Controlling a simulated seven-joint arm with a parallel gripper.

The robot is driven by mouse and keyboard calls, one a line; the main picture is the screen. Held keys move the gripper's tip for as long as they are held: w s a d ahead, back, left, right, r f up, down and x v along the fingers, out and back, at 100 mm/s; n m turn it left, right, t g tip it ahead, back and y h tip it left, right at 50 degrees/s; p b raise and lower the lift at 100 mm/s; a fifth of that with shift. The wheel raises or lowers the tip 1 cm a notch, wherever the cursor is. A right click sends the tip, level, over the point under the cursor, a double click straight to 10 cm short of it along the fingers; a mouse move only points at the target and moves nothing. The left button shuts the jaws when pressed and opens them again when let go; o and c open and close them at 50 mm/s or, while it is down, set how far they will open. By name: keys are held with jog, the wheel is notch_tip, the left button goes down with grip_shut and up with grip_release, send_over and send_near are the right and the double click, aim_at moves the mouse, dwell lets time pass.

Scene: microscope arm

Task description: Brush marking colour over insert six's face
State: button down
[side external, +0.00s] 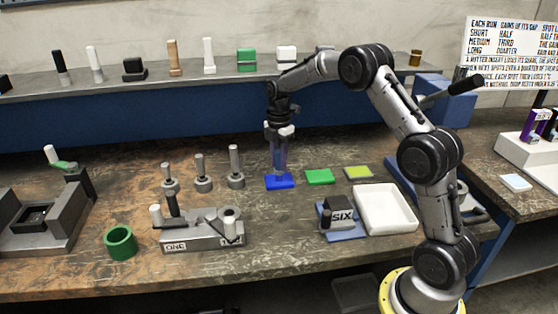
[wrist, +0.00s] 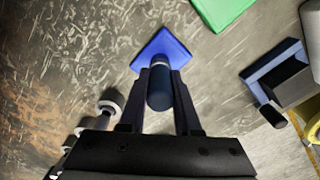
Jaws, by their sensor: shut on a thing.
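My gripper (side external: 279,168) is shut on a dark blue cylinder (wrist: 160,88), upright between the fingers. The gripper is directly over the blue pad (side external: 280,182), which also shows beyond the fingers in the wrist view (wrist: 163,45). I cannot tell whether the cylinder's lower end touches the pad.
A green pad (side external: 319,177) and a yellow-green pad (side external: 357,172) lie to the right. The white tray (side external: 388,232) is right of SIX. Several grey posts (side external: 235,168) stand left. A fixture labelled ONE (side external: 200,243) and a green ring (side external: 120,242) are front left.

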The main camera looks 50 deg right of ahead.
jog(key=shift+r, duration=3.5)
